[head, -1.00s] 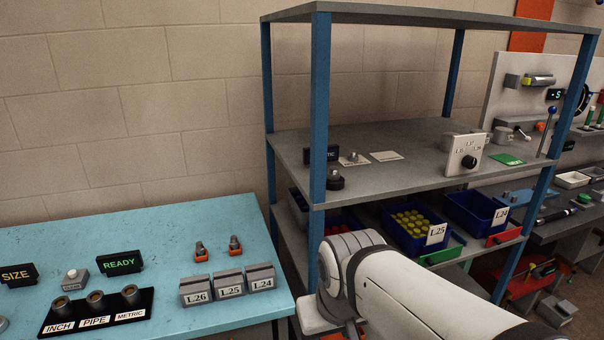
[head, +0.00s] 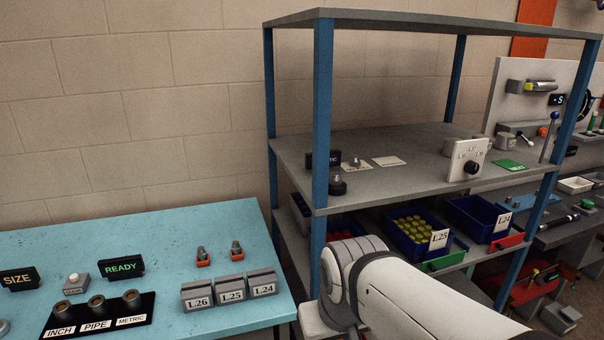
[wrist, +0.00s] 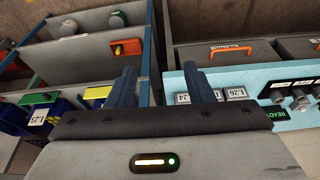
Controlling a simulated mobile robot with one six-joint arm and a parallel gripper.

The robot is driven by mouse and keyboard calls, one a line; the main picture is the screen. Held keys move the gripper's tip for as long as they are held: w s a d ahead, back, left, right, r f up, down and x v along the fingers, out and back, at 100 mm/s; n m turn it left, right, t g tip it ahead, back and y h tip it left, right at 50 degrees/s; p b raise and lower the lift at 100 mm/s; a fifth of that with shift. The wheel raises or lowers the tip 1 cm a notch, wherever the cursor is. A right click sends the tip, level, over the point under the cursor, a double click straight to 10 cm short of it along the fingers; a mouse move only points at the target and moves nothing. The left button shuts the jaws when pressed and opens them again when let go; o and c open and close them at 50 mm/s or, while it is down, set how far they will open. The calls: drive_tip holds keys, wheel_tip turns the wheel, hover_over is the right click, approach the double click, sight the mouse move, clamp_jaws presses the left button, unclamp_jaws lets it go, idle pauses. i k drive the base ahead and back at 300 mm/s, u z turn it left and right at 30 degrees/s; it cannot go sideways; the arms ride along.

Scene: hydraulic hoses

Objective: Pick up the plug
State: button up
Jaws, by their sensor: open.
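No single thing is clearly marked as the plug. A blue bin labelled L25 (head: 404,246) on the shelf's lower level holds several small yellow-green round pieces (head: 412,226) that could be plugs. Two small metal fittings with orange bases stand on the blue table, a left one (head: 202,256) and a right one (head: 237,251). A small metal piece (head: 354,161) stands on a pale plate on the middle shelf. My gripper (wrist: 162,80) is open and empty in the wrist view, its two dark blue fingers apart. The gripper is out of sight in the head view.
The shelf's blue posts (head: 323,115) stand near my arm. The blue table (head: 170,230) bears grey blocks labelled L26, L25 and L24 (head: 230,290), and a black holder (head: 97,315) with three sockets. Another blue bin, L24 (head: 478,218), is beside L25.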

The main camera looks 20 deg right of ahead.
sight(335, 179)
drive_tip(key=u, duration=0.95)
drive_tip(key=k, duration=1.35)
drive_tip(key=z, duration=0.85)
drive_tip(key=i, duration=1)
